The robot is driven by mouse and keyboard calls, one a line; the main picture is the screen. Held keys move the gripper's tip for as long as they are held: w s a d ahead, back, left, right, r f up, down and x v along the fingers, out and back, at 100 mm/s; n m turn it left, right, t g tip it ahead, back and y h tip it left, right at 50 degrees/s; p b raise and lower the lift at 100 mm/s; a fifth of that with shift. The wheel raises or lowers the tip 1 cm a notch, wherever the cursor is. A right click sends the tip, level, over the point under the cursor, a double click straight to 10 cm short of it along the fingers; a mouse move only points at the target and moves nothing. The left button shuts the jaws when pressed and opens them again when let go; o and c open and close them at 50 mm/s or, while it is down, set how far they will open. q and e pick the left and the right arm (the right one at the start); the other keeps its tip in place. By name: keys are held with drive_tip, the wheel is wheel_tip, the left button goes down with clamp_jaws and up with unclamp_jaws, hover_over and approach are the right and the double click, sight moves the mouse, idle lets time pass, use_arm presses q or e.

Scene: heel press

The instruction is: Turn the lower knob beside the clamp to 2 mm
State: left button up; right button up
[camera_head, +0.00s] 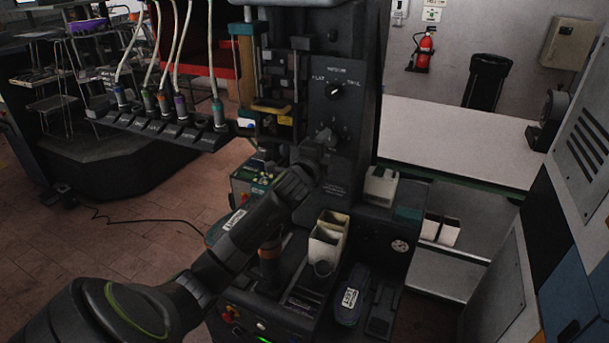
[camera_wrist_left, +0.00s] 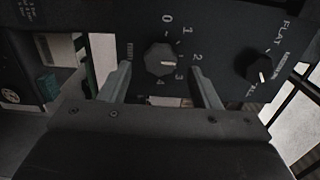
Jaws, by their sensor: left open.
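The lower knob (camera_wrist_left: 159,58) is a dark many-sided dial on the black panel, ringed by white numerals 0 to 4. Its white mark points right, around 2 to 3; I cannot tell exactly where. My left gripper (camera_wrist_left: 160,72) is open, one finger on each side of the knob in the picture, with clear gaps and no contact visible. In the head view my left gripper (camera_head: 320,150) is at the panel and largely covers the lower knob. The upper knob (camera_head: 334,91) is above it, labelled FLAT and MEDIUM, and shows in the left wrist view (camera_wrist_left: 260,69). My right gripper is not in view.
The clamp parts (camera_head: 275,110) stand just left of the panel. A rack of cable plugs (camera_head: 165,125) juts out further left. Below are a cream bin (camera_head: 327,240) and a labelled dark case (camera_head: 350,294). A white worktop (camera_head: 450,140) lies to the right.

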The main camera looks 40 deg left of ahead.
use_arm(q)
drive_tip(key=b+v, duration=0.4)
drive_tip(key=v, duration=1)
drive_tip(key=shift+s+d, duration=0.2)
drive_tip(key=shift+s, duration=0.15)
drive_tip(key=shift+f, duration=0.1)
